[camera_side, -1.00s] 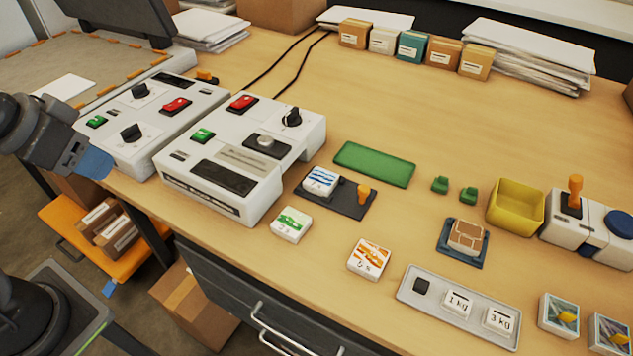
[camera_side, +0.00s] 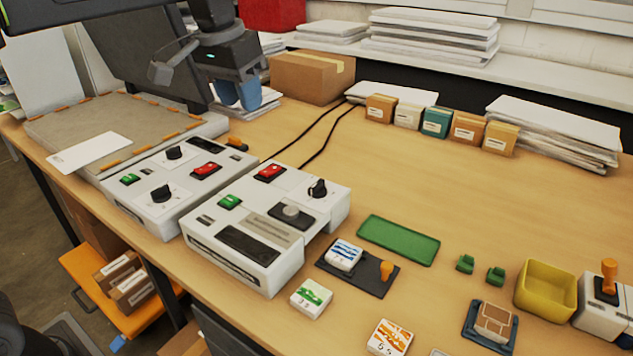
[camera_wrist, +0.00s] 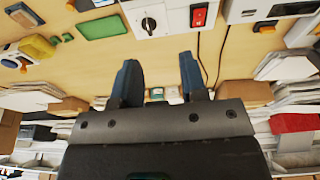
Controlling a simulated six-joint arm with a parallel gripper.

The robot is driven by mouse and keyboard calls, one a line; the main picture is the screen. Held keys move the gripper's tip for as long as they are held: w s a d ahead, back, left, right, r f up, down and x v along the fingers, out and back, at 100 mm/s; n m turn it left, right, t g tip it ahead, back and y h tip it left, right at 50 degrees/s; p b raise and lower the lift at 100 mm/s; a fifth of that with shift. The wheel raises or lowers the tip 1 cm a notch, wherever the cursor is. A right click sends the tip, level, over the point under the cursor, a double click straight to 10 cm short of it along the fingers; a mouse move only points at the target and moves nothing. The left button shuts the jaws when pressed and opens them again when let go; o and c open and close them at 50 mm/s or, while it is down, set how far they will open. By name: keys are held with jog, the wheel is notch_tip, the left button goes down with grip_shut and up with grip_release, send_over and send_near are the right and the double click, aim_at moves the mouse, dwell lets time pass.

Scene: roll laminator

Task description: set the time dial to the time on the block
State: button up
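Two white control units stand on the table. The right unit (camera_side: 268,232) has a black pointer knob (camera_side: 318,188), a grey round knob (camera_side: 291,212), and a red and a green switch. The left unit (camera_side: 140,205) has two black knobs, at the back (camera_side: 174,153) and front (camera_side: 162,193). I cannot tell which knob is the time dial. White blocks bear markings: orange (camera_side: 390,338), green (camera_side: 311,298) and blue (camera_side: 344,254); their characters are too small to read surely. My gripper (camera_side: 238,97) is raised behind the units, open and empty in the wrist view (camera_wrist: 160,82).
A cardboard box (camera_side: 312,76) and paper stacks stand at the back. Black cables (camera_side: 310,133) run behind the right unit. A green mat (camera_side: 398,240) and a yellow bin (camera_side: 546,288) lie to the right. The table's back middle is clear.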

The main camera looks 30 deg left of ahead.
jog(key=w+d+f+g, duration=0.1)
jog(key=w+d+f, duration=0.2)
jog(key=w, duration=0.6)
jog(key=g, duration=0.2)
send_near(316, 184)
notch_tip(316, 184, down, 9)
jog(key=shift+s+d+f, duration=0.1)
jog(key=shift+s+f, duration=0.05)
grip_shut()
